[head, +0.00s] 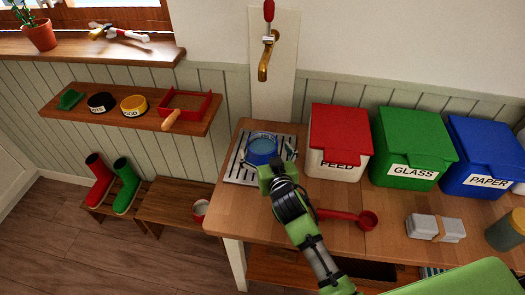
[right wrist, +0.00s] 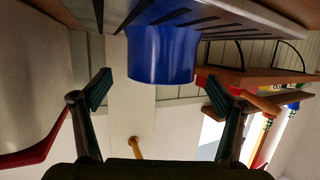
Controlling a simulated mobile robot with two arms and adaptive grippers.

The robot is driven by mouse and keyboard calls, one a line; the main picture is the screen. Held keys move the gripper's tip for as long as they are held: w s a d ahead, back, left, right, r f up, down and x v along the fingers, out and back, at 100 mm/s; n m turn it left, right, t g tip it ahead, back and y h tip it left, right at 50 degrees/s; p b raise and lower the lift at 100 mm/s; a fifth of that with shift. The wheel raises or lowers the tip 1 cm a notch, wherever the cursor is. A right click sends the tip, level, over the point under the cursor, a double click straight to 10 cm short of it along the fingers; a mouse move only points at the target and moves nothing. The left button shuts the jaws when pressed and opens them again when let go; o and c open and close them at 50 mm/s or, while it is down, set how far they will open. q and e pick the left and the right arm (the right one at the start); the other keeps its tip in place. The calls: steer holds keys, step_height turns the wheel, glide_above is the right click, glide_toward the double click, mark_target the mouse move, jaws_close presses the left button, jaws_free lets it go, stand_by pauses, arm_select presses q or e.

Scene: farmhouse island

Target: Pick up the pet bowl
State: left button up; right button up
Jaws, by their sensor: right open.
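A blue bowl (head: 262,148) sits on a slatted drain tray (head: 236,170) at the left end of the wooden counter. It may be the pet bowl; I see no lettering on it. My right gripper (head: 275,170) is at the bowl's near side and hides part of it. In the right wrist view the blue bowl (right wrist: 162,58) appears upside down, ahead of and between the open fingers of my right gripper (right wrist: 157,92), with nothing held. Two more bowls, one black (head: 102,103) and one yellow (head: 134,105), both lettered, stand on the wall shelf. My left gripper is not in view.
A brass tap (head: 265,62) is on the wall behind the bowl. Red (head: 340,130), green (head: 414,140) and blue (head: 487,150) lidded bins stand to the right. A red scoop (head: 350,217) and a pale bound block (head: 435,228) lie on the counter.

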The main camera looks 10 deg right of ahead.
mark_target(259, 136)
steer(key=x, duration=0.3)
steer(key=shift+w, duration=0.25)
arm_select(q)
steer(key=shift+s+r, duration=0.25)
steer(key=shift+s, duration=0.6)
arm_select(e)
steer(key=shift+w+f, duration=0.15)
steer(key=shift+w, duration=0.2)
steer(key=c, duration=1.6)
steer(key=shift+c, duration=0.2)
steer(key=shift+r, duration=0.55)
step_height(259, 136, up, 3)
steer(key=shift+s+a+f, duration=0.1)
steer(key=shift+f, duration=0.1)
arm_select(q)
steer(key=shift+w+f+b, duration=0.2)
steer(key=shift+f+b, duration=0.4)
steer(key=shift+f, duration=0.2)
arm_select(e)
steer(key=s+a+r, duration=0.2)
steer(key=s+r, duration=0.7)
steer(key=s, duration=0.4)
steer(key=shift+s+a+r, duration=0.25)
steer(key=shift+s+a, duration=0.05)
steer(key=shift+a, duration=0.1)
